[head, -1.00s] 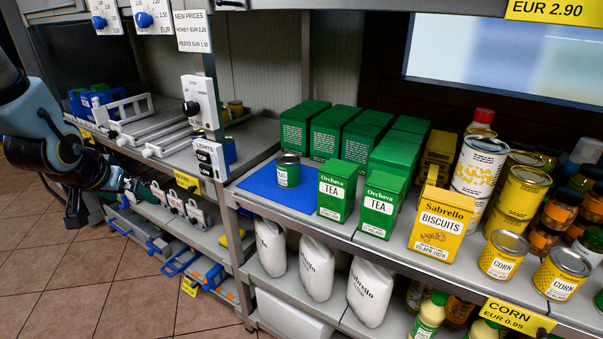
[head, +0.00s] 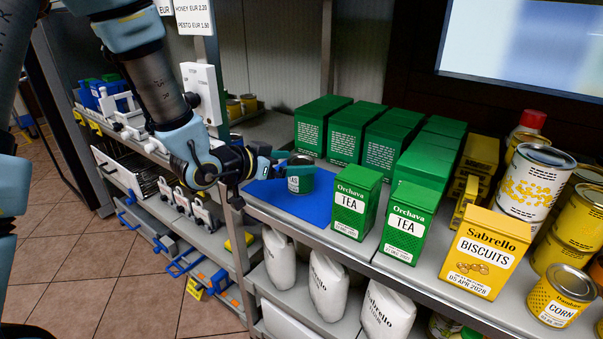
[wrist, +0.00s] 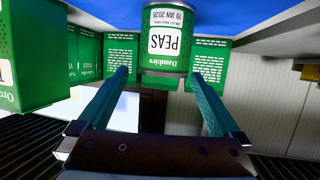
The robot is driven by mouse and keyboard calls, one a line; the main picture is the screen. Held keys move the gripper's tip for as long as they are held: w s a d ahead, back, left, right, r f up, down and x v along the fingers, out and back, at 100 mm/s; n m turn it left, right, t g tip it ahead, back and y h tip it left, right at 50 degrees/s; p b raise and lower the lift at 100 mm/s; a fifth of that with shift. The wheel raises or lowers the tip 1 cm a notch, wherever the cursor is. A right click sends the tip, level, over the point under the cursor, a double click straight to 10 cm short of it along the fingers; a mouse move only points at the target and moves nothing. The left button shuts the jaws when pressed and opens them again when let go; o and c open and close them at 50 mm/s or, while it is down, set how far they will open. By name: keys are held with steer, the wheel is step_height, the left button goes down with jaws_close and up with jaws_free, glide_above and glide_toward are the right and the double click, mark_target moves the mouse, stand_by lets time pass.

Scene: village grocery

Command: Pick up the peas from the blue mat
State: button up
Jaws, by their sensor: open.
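The peas can (head: 301,183), green with a white label, stands on the blue mat (head: 308,208) on the shelf. In the wrist view the can (wrist: 165,42) appears upside down, with PEAS readable on its label. My gripper (head: 284,166) is at the can's left side in the head view, its fingers pointing at it. In the wrist view my open gripper (wrist: 160,76) has one fingertip to each side of the can's near end, with gaps visible. The can is not gripped. My fingers hide a little of it in the head view.
Green tea boxes (head: 355,201) stand close to the right of the mat, with more green boxes (head: 318,124) behind it. A yellow biscuits box (head: 486,252) and tins are further right. A shelf post with a white switch box (head: 201,93) rises at the left, near my arm.

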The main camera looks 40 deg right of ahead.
mark_target(309, 161)
steer(key=shift+w+p+x, duration=0.1)
steer(key=shift+p+x, duration=0.25)
steer(key=shift+x, duration=1.25)
steer(key=shift+w+p+x, duration=0.15)
steer(key=shift+p+x, duration=0.2)
steer(key=shift+x, duration=1.2)
steer(key=shift+a+f, duration=0.1)
steer(key=shift+f, duration=0.05)
steer(key=c, duration=1.4)
